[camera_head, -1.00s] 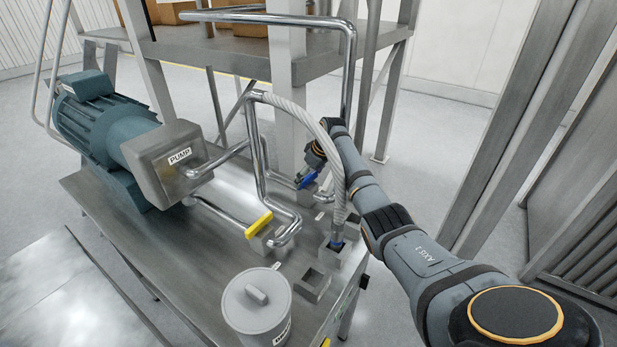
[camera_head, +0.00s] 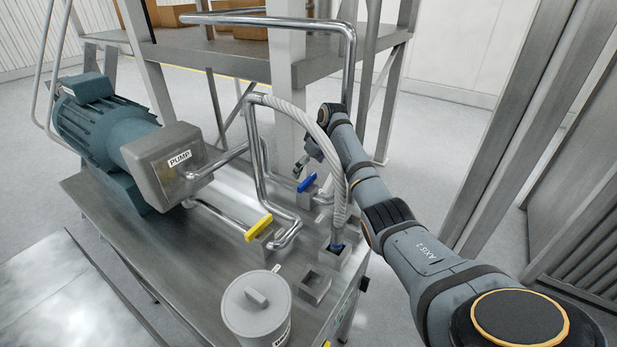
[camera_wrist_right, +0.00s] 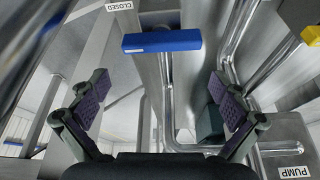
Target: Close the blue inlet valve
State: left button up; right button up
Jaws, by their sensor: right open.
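The blue inlet valve handle (camera_head: 307,183) sits on its block on the steel skid, at the foot of the pipes. In the right wrist view the blue handle (camera_wrist_right: 162,41) lies crosswise ahead of the fingers, with a "CLOSED" label (camera_wrist_right: 118,5) near its left end. My right gripper (camera_head: 300,166) is just above and beside the handle, apart from it. In the right wrist view its fingers (camera_wrist_right: 158,88) are spread wide with nothing held between them. My left gripper is not in view.
A yellow valve handle (camera_head: 258,227) stands nearer on the skid. The braided hose (camera_head: 322,135) arches close beside my right arm. Steel pipes (camera_head: 262,150) rise left of the blue handle. The pump (camera_head: 165,165) is at left, a lidded pot (camera_head: 257,308) in front.

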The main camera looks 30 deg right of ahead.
aim_at(309, 180)
notch_tip(309, 180, up, 6)
jog(key=shift+f, duration=0.15)
dwell(0.5)
